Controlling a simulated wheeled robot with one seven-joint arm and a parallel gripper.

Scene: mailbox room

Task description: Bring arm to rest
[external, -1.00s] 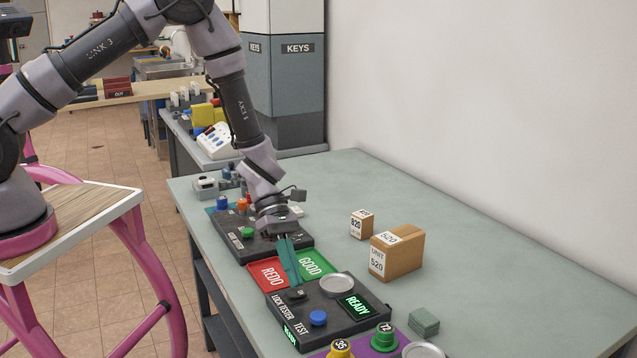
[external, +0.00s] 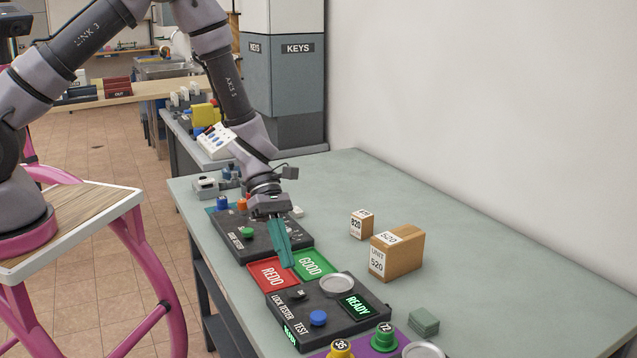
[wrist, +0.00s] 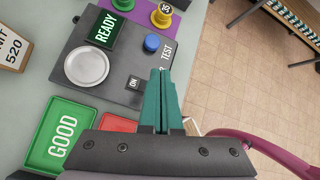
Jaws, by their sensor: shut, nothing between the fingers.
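My gripper (external: 282,243) is shut and empty, its teal fingers pointing down above the left tester box and the red REDO tray. In the wrist view the shut fingers (wrist: 161,98) sit side by side in front of the black lock tester. The arm is bent over the bench from the upper left.
The green bench holds the lock tester (external: 333,302), the red REDO tray (external: 268,272), the green GOOD tray (external: 316,264) and another tester box (external: 225,229). Cardboard boxes marked 520 (external: 397,253) and 820 (external: 362,224) stand to the right.

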